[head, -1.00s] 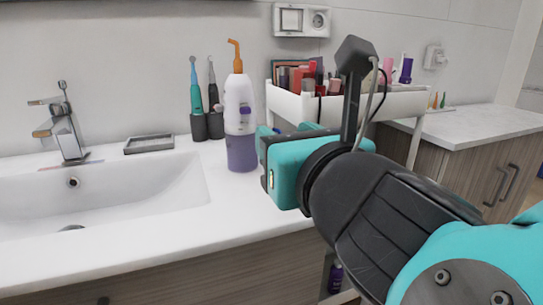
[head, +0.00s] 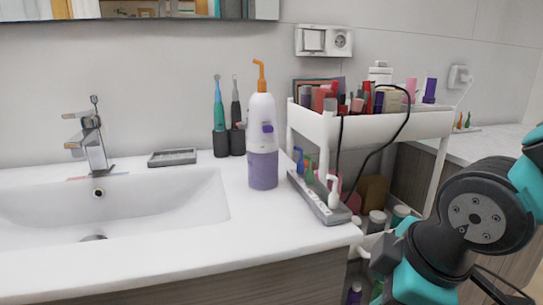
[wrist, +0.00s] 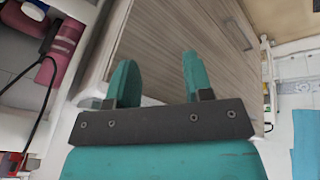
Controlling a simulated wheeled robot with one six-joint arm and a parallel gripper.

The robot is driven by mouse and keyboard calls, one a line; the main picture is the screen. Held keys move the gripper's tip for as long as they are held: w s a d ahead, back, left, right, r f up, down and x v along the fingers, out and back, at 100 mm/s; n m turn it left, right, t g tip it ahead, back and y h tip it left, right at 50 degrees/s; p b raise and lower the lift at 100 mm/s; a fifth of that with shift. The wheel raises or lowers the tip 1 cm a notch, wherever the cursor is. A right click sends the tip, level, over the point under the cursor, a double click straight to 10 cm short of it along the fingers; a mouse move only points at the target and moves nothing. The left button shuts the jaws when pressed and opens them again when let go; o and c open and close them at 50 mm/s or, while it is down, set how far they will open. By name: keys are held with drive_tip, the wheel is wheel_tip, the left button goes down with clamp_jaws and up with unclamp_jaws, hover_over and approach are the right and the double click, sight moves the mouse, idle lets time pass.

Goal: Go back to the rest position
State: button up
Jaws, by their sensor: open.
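My gripper (wrist: 158,80) shows in the wrist view with its two teal fingers apart and nothing between them. Beyond the fingers is a wood-grain cabinet side. In the head view my arm is folded at the lower right, in front of the cosmetics cart (head: 410,127), and the fingertips cannot be made out there. The arm is clear of the sink counter (head: 285,232).
A white and purple bottle with an orange nozzle (head: 263,130) stands on the counter. A grey tray with small coloured nozzles (head: 325,205) lies near the counter's right edge. A wooden cabinet (head: 420,178) is behind the cart.

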drive_tip(key=s+r+m+g+y+p, duration=0.1)
drive_tip(key=s+r+m+g+y, duration=0.1)
drive_tip(key=s+r+m+g, duration=0.35)
wheel_tip(320, 180, up, 16)
drive_tip(key=s+m+t+p, duration=0.1)
drive_tip(key=p, duration=1.6)
drive_tip(key=shift+f+t+p, duration=0.2)
drive_tip(key=shift+t+p, duration=0.15)
drive_tip(key=shift+p, duration=0.05)
drive_tip(key=shift+a, duration=0.1)
idle(1.8)
